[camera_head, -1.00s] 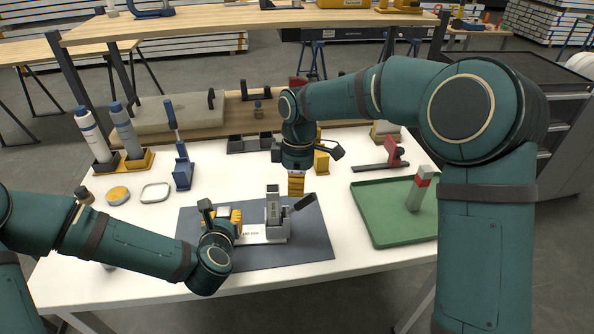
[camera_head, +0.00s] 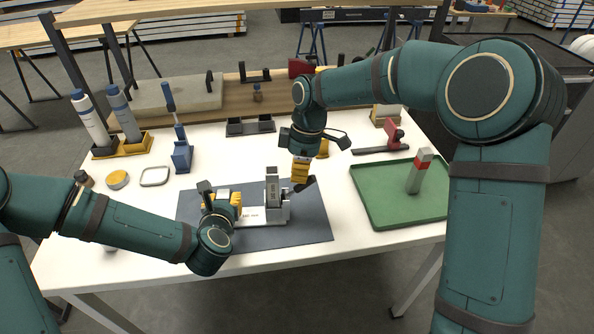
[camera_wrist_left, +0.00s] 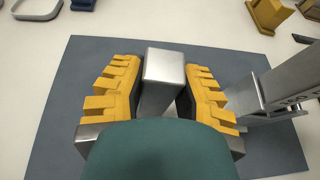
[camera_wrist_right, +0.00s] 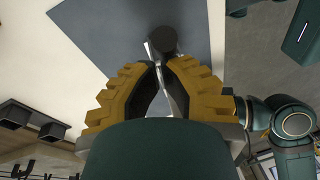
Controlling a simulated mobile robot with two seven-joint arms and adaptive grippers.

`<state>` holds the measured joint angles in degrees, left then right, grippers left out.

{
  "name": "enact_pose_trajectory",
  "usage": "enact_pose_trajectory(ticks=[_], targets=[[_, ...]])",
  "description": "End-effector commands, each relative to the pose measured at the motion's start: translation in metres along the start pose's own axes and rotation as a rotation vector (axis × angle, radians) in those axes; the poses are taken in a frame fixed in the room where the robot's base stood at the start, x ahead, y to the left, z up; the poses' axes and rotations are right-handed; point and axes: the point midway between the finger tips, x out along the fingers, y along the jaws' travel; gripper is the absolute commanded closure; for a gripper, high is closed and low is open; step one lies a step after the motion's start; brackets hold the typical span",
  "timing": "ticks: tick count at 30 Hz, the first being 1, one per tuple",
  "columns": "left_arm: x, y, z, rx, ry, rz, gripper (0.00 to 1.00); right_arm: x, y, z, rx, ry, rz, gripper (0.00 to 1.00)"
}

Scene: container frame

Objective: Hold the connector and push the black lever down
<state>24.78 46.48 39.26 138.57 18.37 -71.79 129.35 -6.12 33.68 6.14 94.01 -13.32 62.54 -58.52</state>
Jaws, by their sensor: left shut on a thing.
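The connector (camera_head: 272,200) is an upright grey metal body with a pale labelled base, on the dark mat (camera_head: 295,235). Its black lever (camera_head: 306,184) sticks out to the right, tilted upward. My left gripper (camera_head: 228,203) is shut on the connector's metal block at the left end; the left wrist view shows this block (camera_wrist_left: 165,68) between the yellow fingers. My right gripper (camera_head: 300,181) points down just above the lever. In the right wrist view its fingertips (camera_wrist_right: 165,65) nearly meet, with the lever's dark end (camera_wrist_right: 162,40) just beyond them. I cannot tell whether they touch it.
A green tray (camera_head: 375,215) with a grey and red block (camera_head: 419,172) lies at the right. A red-handled tool (camera_head: 392,142) lies behind it. Bottles (camera_head: 90,118), a blue stand (camera_head: 182,155) and a black bin (camera_head: 250,126) stand left and back. The mat's front is clear.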

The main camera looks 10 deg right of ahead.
Motion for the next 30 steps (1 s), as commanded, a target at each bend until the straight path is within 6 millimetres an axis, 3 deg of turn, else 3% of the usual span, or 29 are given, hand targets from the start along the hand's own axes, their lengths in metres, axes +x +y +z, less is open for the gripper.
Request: enact_pose_trajectory(ticks=[14,30], targets=[[0.000,0.000,0.001,-0.001,-0.003,0.000,1.00,0.003,0.002,0.010,-0.013,0.117,-0.018,1.00],[0.000,0.000,0.001,-0.001,-0.003,0.001,1.00,0.021,0.007,0.034,-0.065,0.517,-0.075,1.00]])
